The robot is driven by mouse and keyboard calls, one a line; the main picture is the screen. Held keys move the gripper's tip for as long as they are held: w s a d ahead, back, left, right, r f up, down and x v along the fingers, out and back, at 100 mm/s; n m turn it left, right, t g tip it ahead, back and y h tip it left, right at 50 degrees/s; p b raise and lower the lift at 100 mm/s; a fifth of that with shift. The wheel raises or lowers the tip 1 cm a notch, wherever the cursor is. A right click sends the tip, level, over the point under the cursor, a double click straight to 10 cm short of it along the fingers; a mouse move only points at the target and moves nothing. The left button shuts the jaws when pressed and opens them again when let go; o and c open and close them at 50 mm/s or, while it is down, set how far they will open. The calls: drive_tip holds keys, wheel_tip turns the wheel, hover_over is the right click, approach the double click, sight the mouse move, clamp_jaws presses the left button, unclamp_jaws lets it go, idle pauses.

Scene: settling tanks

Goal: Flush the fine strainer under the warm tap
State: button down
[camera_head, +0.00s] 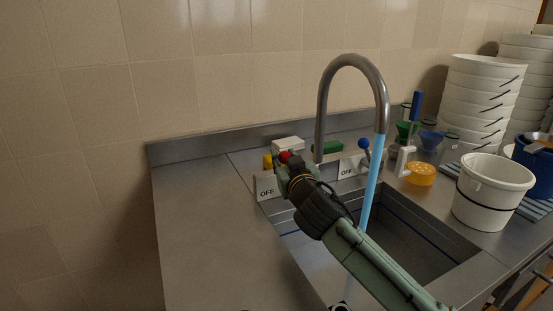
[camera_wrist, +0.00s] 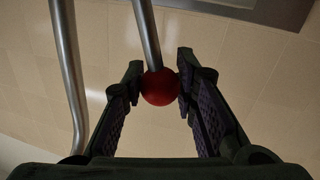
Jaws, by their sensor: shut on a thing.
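My gripper (camera_head: 283,166) is at the left tap lever, behind the sink. In the wrist view its fingers (camera_wrist: 160,76) are shut on the red ball knob (camera_wrist: 160,88) at the end of a metal rod. The red knob (camera_head: 286,156) also shows in the head view. A blue-knobbed lever (camera_head: 364,144) stands to the right, apart from my gripper. The curved tap (camera_head: 322,104) pours a blue stream (camera_head: 373,180) into the sink basin (camera_head: 408,232). An orange, perforated-looking round piece (camera_head: 421,174) stands right of the sink; I cannot tell whether it is the fine strainer.
"OFF" plates stand by both levers, on the left (camera_head: 265,188) and right (camera_head: 346,169). A white bucket (camera_head: 492,190), stacked white tubs (camera_head: 481,98) and a blue bucket (camera_head: 535,165) crowd the right. The left counter (camera_head: 205,235) is clear. My arm crosses the sink and hides part of it.

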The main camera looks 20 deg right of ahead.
drive_tip(key=c, duration=1.3)
unclamp_jaws()
drive_tip(key=s, duration=0.4)
drive_tip(key=s+a, duration=0.1)
drive_tip(key=s, duration=0.3)
drive_tip(key=s+a, duration=0.1)
drive_tip(key=s, duration=0.3)
drive_tip(key=shift+r, duration=0.25)
drive_tip(key=shift+d, duration=0.1)
